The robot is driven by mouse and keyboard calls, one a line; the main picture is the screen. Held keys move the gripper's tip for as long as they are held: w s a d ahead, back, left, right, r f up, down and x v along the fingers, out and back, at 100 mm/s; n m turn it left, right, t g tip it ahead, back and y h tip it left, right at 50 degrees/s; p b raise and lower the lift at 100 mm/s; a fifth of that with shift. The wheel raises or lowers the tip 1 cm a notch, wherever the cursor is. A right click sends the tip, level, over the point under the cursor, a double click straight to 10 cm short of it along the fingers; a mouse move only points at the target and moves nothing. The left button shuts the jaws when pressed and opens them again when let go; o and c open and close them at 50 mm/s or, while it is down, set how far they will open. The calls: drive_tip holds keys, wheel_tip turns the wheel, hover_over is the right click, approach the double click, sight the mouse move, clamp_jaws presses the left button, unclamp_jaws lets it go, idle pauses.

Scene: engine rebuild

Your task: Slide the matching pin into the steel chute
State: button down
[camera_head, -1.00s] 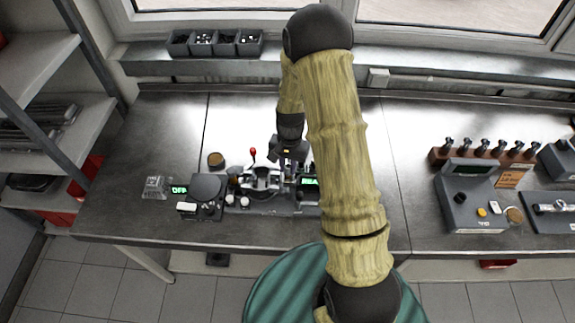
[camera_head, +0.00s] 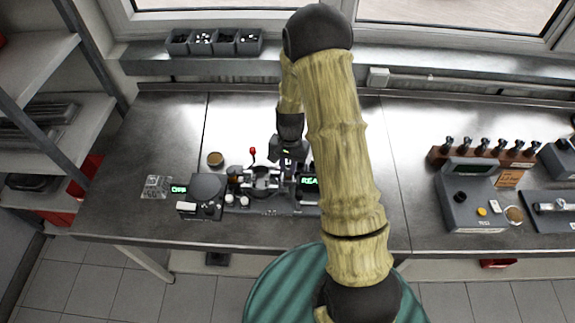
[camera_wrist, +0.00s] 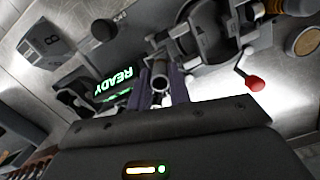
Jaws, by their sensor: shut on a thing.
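My gripper (camera_wrist: 162,92) shows in the wrist view with its two dark purple-grey fingers shut on a small grey metal pin (camera_wrist: 160,82), seen nearly end-on with a round, hollow-looking end. In the head view my gripper (camera_head: 288,168) hangs over the right part of the small bench machine (camera_head: 265,182). In the wrist view the machine's grey metal parts (camera_wrist: 212,38) lie just beyond the pin. I cannot clearly pick out the steel chute, or tell whether the pin touches the machine.
A green READY display (camera_wrist: 115,83) is beside the fingers in the wrist view. A red-knobbed lever (camera_wrist: 256,84) sticks up on the other side. In the head view a pin rack (camera_head: 485,155) and grey control box (camera_head: 470,200) stand right. The back left bench is mostly clear.

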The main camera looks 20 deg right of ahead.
drive_tip(key=shift+f+b, duration=0.55)
drive_tip(key=shift+f, duration=0.25)
idle(0.6)
idle(0.4)
drive_tip(key=c, duration=0.8)
unclamp_jaws()
drive_tip(key=shift+r+p, duration=2.85)
drive_tip(key=shift+r, duration=1.2)
